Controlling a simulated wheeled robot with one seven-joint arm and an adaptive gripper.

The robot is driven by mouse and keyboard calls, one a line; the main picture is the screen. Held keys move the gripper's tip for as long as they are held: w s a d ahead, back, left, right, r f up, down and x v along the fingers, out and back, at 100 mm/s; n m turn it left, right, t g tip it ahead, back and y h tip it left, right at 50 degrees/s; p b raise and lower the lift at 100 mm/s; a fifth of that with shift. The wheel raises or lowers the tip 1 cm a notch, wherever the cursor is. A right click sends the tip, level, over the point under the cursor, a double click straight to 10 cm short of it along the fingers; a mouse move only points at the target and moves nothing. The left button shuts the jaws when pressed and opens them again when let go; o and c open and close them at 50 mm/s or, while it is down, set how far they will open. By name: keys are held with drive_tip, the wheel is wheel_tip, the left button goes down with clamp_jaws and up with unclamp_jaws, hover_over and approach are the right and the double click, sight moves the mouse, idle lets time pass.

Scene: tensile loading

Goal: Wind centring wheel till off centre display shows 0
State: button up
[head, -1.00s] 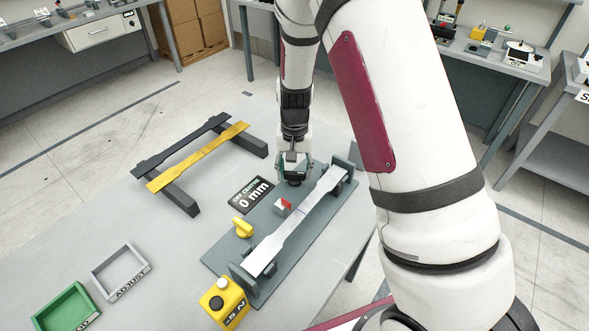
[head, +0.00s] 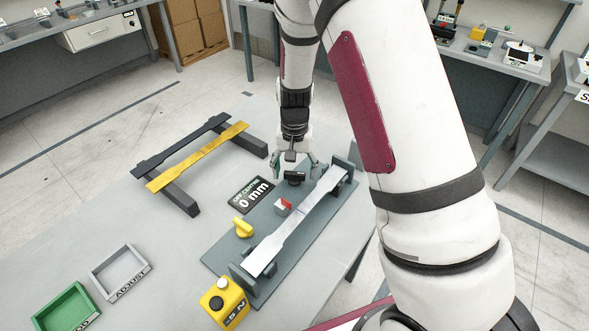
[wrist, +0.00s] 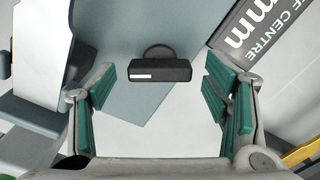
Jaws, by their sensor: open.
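My gripper (head: 295,168) is open above the knob. Its green-padded fingers (wrist: 165,100) stand apart on either side of the knob, not touching it. A silver specimen (head: 298,222) lies along the fixture.
A rack (head: 180,193) holds dark and yellow specimens. Grey (head: 121,272) and green trays (head: 66,312) stand front left.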

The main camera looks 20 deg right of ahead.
sight(294, 173)
wheel_tip(294, 173, up, 12)
idle(0.5)
drive_tip(key=s+r+n+t+y, duration=0.1)
drive_tip(key=s+r+n+t, duration=0.15)
drive_tip(key=s+r, duration=1.05)
drive_tip(key=s+r+n+t+h, duration=0.1)
drive_tip(key=s+r, duration=0.5)
drive_tip(key=s, duration=0.6)
drive_tip(key=shift+s+n+t, duration=0.25)
drive_tip(key=shift+n+t, duration=0.6)
drive_tip(key=shift+t, duration=0.2)
idle(1.0)
